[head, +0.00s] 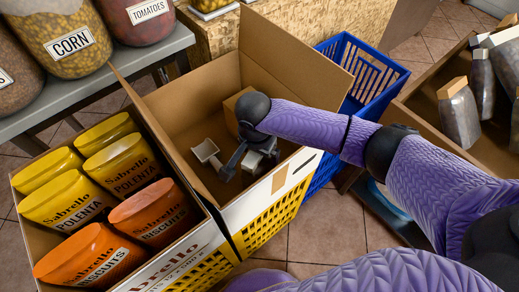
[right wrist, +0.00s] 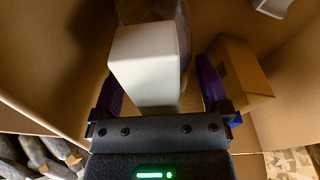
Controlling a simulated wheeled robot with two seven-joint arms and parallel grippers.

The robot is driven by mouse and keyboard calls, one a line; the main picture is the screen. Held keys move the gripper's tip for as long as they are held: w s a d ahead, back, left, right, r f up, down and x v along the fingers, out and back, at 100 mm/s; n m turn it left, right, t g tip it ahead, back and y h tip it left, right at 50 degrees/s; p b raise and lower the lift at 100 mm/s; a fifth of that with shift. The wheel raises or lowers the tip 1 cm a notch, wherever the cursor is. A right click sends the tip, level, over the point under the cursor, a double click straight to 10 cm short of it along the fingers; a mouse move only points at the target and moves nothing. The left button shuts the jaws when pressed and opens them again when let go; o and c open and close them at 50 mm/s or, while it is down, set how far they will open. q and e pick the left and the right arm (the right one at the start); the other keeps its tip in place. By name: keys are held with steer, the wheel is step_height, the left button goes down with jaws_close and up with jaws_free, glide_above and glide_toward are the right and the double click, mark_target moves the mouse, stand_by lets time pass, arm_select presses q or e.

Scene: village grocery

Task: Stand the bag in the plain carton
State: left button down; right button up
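The plain carton (head: 185,112) stands open in the middle of the head view, flaps spread. My right gripper (head: 250,160) is down inside it. In the right wrist view its two fingers (right wrist: 163,88) stand apart, with the pale, block-shaped top of the bag (right wrist: 145,62) between them. A gap shows on the right side of that top, so the fingers look open around it. The bag's lower part is mostly hidden; its tilt and contact with the floor cannot be told. Another pale-topped item (head: 205,151) is in the carton, left of the gripper. My left gripper is not in view.
A small brown box (right wrist: 238,75) is also inside the carton. A carton of yellow polenta and orange biscuit bags (head: 95,255) adjoins on the left. A blue crate (head: 362,72) is behind right. Grey bags (head: 460,112) sit in a bin at right. Jars stand on a shelf (head: 80,85).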

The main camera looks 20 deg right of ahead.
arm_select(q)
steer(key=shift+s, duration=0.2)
arm_select(e)
steer(key=shift+r, duration=0.2)
steer(key=r+p, duration=0.2)
steer(key=r, duration=0.2)
steer(key=r+p, duration=0.3)
steer(key=r, duration=0.1)
steer(key=s+a+r+p, duration=0.1)
steer(key=r+p, duration=0.2)
steer(key=r, duration=0.1)
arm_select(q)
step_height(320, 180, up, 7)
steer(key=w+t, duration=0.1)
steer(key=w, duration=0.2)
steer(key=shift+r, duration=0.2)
arm_select(e)
steer(key=shift+f, duration=0.1)
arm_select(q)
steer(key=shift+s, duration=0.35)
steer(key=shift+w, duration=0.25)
